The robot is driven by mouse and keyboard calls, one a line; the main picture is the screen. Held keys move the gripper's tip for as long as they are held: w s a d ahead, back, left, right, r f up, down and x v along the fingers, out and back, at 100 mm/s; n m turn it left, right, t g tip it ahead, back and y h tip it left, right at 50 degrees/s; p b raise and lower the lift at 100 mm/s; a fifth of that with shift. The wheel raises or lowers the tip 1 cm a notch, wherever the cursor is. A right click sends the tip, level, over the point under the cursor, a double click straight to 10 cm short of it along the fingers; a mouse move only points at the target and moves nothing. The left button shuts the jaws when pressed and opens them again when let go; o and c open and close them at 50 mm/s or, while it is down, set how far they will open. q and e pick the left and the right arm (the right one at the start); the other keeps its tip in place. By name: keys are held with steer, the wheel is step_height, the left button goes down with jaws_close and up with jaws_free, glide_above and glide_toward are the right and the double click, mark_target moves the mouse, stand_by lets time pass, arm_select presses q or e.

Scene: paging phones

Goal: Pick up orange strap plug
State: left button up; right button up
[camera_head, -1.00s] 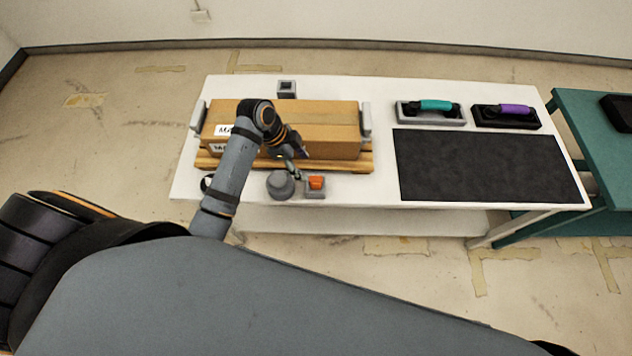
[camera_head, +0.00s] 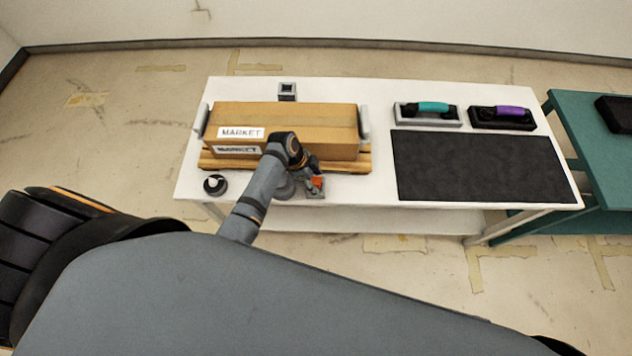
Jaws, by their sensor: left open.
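The orange strap plug (camera_head: 317,183) sits in a small grey holder (camera_head: 316,195) at the front edge of the white table, in front of the cardboard box. My left gripper (camera_head: 311,183) is open and right at the plug, pointing down on its left side. The arm's wrist hides part of the gripper and the box front, so I cannot tell whether the fingers touch the plug. My right gripper is not in view.
The cardboard box (camera_head: 290,116) labelled MARKET lies on a wooden pallet (camera_head: 345,163). A grey round object (camera_head: 284,186) is partly behind my arm. A dark round item (camera_head: 215,185) stands left. A black mat (camera_head: 480,165) and teal (camera_head: 433,106) and purple (camera_head: 509,110) handsets lie right.

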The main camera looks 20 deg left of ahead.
arm_select(q)
jaws_close()
stand_by(0.3)
